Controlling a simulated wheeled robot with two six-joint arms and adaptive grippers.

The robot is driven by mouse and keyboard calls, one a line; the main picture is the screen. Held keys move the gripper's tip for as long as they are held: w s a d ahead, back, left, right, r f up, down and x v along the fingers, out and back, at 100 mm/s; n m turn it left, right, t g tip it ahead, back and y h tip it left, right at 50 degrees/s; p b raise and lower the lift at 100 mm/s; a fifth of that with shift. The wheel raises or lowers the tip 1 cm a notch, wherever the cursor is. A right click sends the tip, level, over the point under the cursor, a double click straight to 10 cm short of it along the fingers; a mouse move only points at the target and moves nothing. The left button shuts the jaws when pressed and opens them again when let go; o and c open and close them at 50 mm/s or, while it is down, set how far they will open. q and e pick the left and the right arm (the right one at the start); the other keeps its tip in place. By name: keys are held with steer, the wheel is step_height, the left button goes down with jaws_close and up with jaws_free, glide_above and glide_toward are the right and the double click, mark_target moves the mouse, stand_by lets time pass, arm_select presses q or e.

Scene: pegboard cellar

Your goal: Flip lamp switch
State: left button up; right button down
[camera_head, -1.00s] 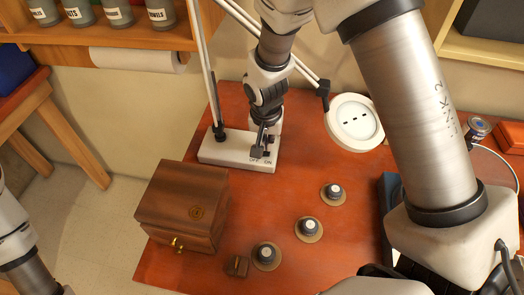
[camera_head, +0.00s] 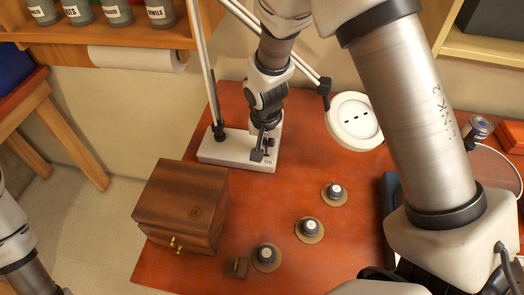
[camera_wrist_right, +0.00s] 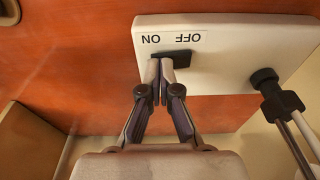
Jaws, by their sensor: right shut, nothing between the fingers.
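The lamp has a white base (camera_head: 212,150) on the red-brown tabletop and a round white head (camera_head: 355,121) to the right. In the right wrist view, the base (camera_wrist_right: 235,70) bears a black switch (camera_wrist_right: 182,57) under the letters ON and OFF, seen upside down. My right gripper (camera_head: 259,153) is over the switch end of the base. In the wrist view, its closed, empty fingertips (camera_wrist_right: 161,66) are at the ON half of the switch; they hide part of it, and contact is unclear. The switch's tilt cannot be told. My left gripper is out of view.
A wooden box (camera_head: 180,207) stands left of my right gripper. Three round knobs (camera_head: 334,194) sit in a diagonal row on the tabletop (camera_head: 265,205). A paper roll (camera_head: 135,58) hangs under the jar shelf. The lamp's arm rises close beside my right gripper.

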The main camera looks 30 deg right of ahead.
steer(key=shift+f, duration=0.15)
step_height(320, 180, up, 7)
steer(key=p, duration=0.5)
steer(key=shift+p, duration=0.4)
